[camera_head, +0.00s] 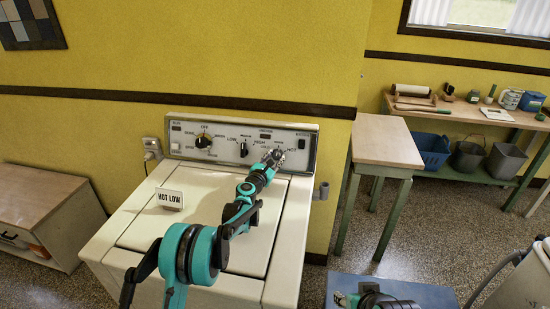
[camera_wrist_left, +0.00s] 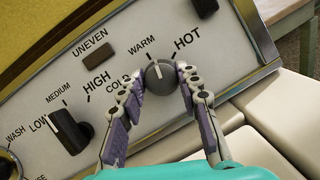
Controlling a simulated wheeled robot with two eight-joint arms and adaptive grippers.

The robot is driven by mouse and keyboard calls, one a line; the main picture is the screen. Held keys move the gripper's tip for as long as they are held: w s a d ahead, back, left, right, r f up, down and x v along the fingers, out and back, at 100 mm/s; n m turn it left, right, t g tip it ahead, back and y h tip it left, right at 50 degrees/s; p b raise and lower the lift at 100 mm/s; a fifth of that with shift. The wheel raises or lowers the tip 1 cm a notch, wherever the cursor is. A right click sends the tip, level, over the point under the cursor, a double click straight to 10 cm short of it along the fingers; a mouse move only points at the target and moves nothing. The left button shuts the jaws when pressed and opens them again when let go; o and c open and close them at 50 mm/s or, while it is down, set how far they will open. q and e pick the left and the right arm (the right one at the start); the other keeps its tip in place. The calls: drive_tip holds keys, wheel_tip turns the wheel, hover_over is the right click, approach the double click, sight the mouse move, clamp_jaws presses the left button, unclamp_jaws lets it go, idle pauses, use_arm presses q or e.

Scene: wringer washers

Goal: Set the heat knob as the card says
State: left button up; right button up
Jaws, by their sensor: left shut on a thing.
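The heat knob (camera_wrist_left: 160,76) is a round grey dial at the panel's right end, marked COLD, WARM and HOT. Its white pointer line aims up toward WARM. My left gripper (camera_wrist_left: 158,79) is shut on this knob, one finger on each side; in the head view the gripper (camera_head: 276,157) is at the panel and hides the knob. A white card (camera_head: 170,199) reading HOT LOW stands on the washer lid. My right gripper (camera_head: 347,299) shows only in part at the bottom edge of the head view.
The control panel (camera_head: 216,129) also has a black LOW/MEDIUM/HIGH knob (camera_wrist_left: 71,131) left of the heat knob and a timer dial (camera_head: 203,141). A wooden-topped table (camera_head: 385,141) stands right of the washer (camera_head: 145,232). A low cabinet (camera_head: 38,205) is at left.

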use_arm(q)
drive_tip(key=m+g+h, duration=0.1)
drive_tip(key=m, duration=0.2)
drive_tip(key=m+g+p, duration=0.1)
drive_tip(key=m, duration=0.2)
drive_tip(key=shift+r+m+g+h, duration=0.2)
drive_tip(key=shift+m+g+h, duration=0.1)
drive_tip(key=shift+h, duration=0.1)
drive_tip(key=shift+m+g+p, duration=0.8)
drive_tip(key=shift+m+p, duration=0.2)
drive_tip(key=shift+m, duration=1.2)
drive_tip(key=o, duration=1.1)
drive_tip(key=shift+w+f, duration=0.15)
drive_tip(key=v, duration=1.2)
